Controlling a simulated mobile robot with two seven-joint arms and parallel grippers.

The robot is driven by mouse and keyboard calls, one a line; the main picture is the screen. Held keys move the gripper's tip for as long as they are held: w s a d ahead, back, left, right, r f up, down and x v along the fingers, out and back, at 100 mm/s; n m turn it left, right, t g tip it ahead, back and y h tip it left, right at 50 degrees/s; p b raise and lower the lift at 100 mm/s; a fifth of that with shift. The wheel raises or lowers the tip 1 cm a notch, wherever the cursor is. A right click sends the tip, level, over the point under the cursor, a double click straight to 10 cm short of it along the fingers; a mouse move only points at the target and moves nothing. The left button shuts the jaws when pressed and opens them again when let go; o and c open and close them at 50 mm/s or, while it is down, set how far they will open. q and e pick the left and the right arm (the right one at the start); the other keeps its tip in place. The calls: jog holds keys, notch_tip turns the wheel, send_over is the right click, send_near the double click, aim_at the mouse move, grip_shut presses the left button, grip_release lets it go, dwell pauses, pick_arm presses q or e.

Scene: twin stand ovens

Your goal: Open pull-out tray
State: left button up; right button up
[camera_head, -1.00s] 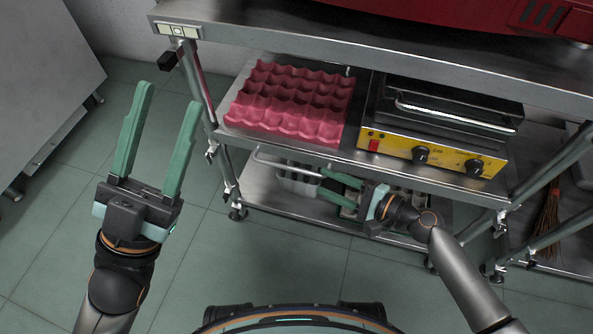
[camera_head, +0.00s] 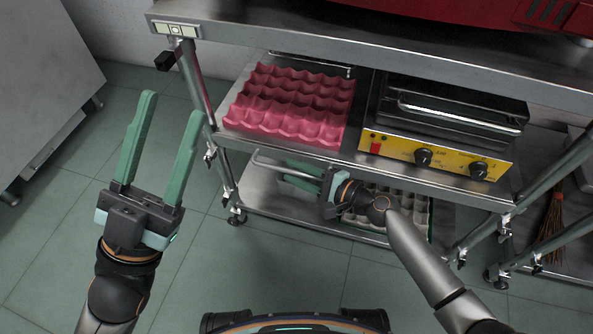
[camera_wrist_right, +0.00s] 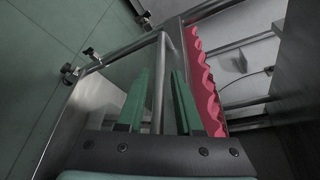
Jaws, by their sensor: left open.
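The pull-out tray's handle is a metal bar (camera_head: 262,161) under the front edge of the middle shelf, below the pink egg carton. My right gripper (camera_head: 284,171) is at this handle, its green fingers pointing left along it. In the right wrist view the bar (camera_wrist_right: 160,85) runs between the two fingers, with a gap on at least the right side. The gripper looks open; contact cannot be told. The far end of the bar is hidden by my right gripper in the head view. My left gripper (camera_head: 165,120) is open and empty over the floor, left of the stand.
The pink egg carton (camera_head: 290,105) lies on the middle shelf (camera_head: 345,160). A black and yellow appliance (camera_head: 435,150) with knobs stands to its right. A lower shelf (camera_head: 270,205) holds light cartons. A metal leg (camera_head: 195,85) stands at the left. The floor in front is clear.

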grip_shut()
dwell(1.1)
